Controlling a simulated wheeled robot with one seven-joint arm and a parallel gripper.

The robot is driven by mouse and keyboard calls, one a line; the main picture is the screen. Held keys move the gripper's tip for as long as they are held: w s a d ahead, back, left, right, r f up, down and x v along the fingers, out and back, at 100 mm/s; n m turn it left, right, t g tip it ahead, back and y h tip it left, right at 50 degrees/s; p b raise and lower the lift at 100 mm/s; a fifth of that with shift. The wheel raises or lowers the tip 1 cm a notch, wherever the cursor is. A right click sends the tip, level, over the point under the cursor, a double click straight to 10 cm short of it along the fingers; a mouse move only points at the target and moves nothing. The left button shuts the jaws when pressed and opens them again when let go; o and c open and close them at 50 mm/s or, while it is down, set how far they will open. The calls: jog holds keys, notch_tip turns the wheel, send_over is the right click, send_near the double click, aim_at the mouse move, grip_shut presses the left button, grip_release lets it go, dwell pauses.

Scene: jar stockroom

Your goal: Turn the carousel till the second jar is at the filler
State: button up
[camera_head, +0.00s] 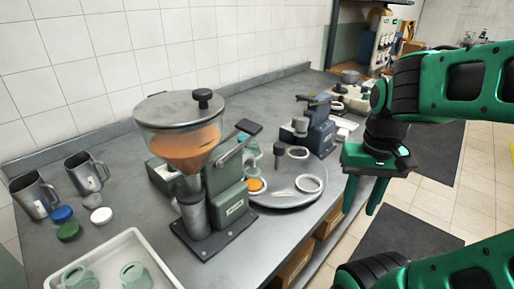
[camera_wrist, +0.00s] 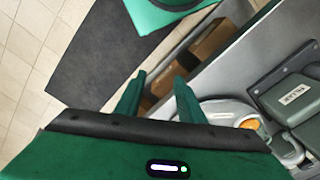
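The filler (camera_head: 215,180) is a grey-green machine with a clear hopper of orange stuff; its labelled body shows in the wrist view (camera_wrist: 290,97). The carousel (camera_head: 290,201) is a round grey plate at its right. White rings (camera_head: 310,183) sit on it, and a dark-topped post (camera_head: 279,160) stands up from it. A jar with orange contents (camera_head: 256,185) is beside the filler, partly hidden by it. The carousel is partly hidden by my fingers in the wrist view (camera_wrist: 222,110). My gripper (camera_head: 362,205) is open and empty, right of the carousel, beyond the counter edge.
A dark blue-grey machine (camera_head: 318,130) stands behind the carousel. Two metal jugs (camera_head: 86,172), loose lids (camera_head: 69,232) and a white tray (camera_head: 128,245) with green jars are on the left. Boxes (camera_head: 296,262) sit below the counter. Floor is open at right.

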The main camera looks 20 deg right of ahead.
jog(key=shift+o, duration=0.9)
jog(key=w+r, duration=0.3)
jog(key=w, duration=0.4)
jog(key=w+r, duration=0.4)
jog(key=w, duration=0.4)
jog(key=shift+a+r, duration=0.2)
jog(key=shift+r, duration=0.05)
notch_tip(320, 180, up, 4)
send_over(279, 144)
notch_tip(279, 144, down, 10)
jog(key=shift+s+a+r, duration=0.1)
jog(key=shift+c, duration=0.6)
grip_shut()
